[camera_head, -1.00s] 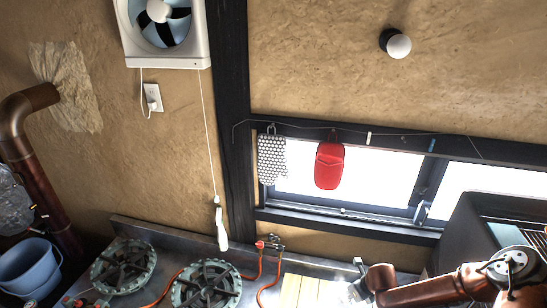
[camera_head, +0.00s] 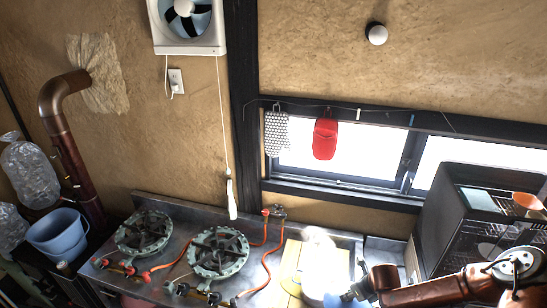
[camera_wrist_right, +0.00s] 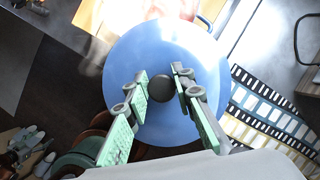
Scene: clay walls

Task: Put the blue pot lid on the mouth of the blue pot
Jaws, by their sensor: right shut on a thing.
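The blue pot lid (camera_wrist_right: 135,60) fills the middle of the right wrist view, seen from above, with a round dark knob (camera_wrist_right: 161,88) at its centre. My right gripper (camera_wrist_right: 167,84) has its green-padded fingers on either side of this knob and is shut on it. In the head view a small piece of blue shows beside my right gripper (camera_head: 347,298) at the bottom edge. A small blue loop (camera_wrist_right: 205,22) shows past the lid's upper edge. I cannot make out the blue pot clearly; a washed-out pale round shape lies by the gripper. My left gripper is out of view.
Two gas burners (camera_head: 219,252) with orange hoses stand on the steel counter at left. A light blue bucket (camera_head: 58,238) stands beyond them. A wooden board (camera_head: 290,262) lies near the gripper. A dark rack (camera_head: 445,215) with dishes stands at right.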

